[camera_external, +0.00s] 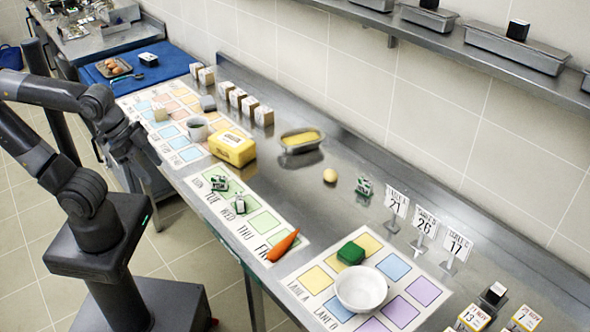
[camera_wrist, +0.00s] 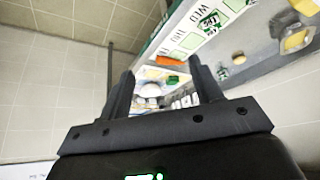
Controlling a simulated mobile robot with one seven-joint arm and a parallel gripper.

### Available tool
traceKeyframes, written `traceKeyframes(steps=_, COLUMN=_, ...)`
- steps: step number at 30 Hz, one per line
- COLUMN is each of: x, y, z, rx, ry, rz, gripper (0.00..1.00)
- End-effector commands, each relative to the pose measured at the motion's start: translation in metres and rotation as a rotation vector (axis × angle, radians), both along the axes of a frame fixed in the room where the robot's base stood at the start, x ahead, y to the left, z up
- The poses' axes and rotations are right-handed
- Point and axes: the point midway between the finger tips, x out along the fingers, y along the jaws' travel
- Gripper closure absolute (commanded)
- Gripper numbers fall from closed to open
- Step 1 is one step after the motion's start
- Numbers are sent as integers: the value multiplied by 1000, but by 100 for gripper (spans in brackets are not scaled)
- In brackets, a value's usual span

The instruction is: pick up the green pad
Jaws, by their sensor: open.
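The green pad (camera_external: 351,253) is a small dark green block. It lies on the lane sheet (camera_external: 318,279) with coloured squares, just above the white bowl (camera_external: 361,288) in the external view. My gripper (camera_wrist: 161,72) is open and empty in the wrist view, its two dark fingers spread apart. The white bowl (camera_wrist: 152,90) and orange carrot (camera_wrist: 168,61) show small and distant between the fingers. In the external view my arm is at the left, off the counter's front edge.
A carrot (camera_external: 283,244) lies left of the pad on the weekday sheet (camera_external: 222,205). Number signs (camera_external: 425,225) stand right of the pad. A shelf (camera_external: 465,50) hangs above.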

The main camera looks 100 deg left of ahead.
Motion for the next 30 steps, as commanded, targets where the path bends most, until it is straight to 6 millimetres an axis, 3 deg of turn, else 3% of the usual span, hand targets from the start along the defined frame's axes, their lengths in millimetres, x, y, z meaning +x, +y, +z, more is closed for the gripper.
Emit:
traceKeyframes(steps=7, x=0, y=0, z=0, rx=0, ry=0, rz=0, gripper=20)
traceKeyframes(steps=17, x=7, y=0, z=4, rx=1, ry=3, rz=-8, gripper=20)
traceKeyframes(steps=23, x=52, y=-3, z=23, rx=7, ry=27, rz=-69, gripper=20)
traceKeyframes(steps=30, x=132, y=-6, z=40, rx=17, ry=55, rz=-174, gripper=20)
